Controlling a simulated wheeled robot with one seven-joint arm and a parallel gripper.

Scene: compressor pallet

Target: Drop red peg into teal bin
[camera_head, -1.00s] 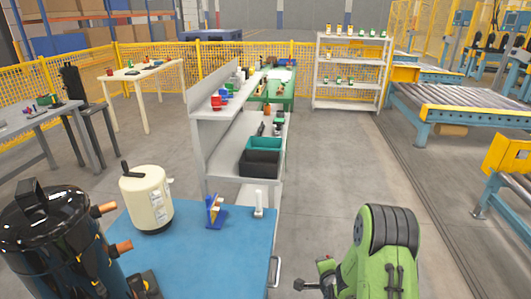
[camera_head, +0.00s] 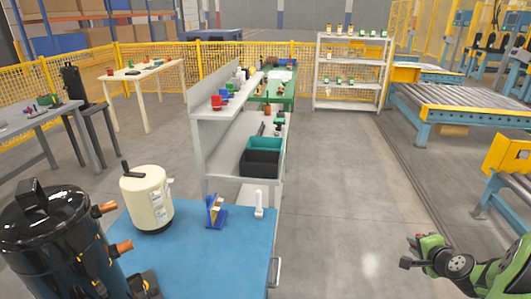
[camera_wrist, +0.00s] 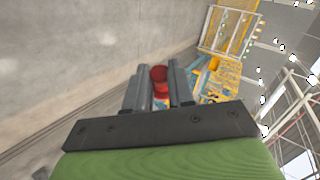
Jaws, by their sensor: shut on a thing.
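My gripper (camera_head: 412,252) is out over the open floor at the lower right of the head view, right of the blue table. In the wrist view its two grey fingers (camera_wrist: 157,88) are shut on the red peg (camera_wrist: 159,73), whose rounded red end shows between them. A small bit of red also shows at the gripper in the head view. The teal bin (camera_head: 266,142) sits on the lower shelf of the grey bench, behind a black bin, well to the left of and beyond my gripper. Its inside is mostly hidden.
The black bin (camera_head: 260,163) stands directly in front of the teal bin. Floor between the grey bench (camera_head: 235,132) and the conveyor (camera_head: 455,98) is clear.

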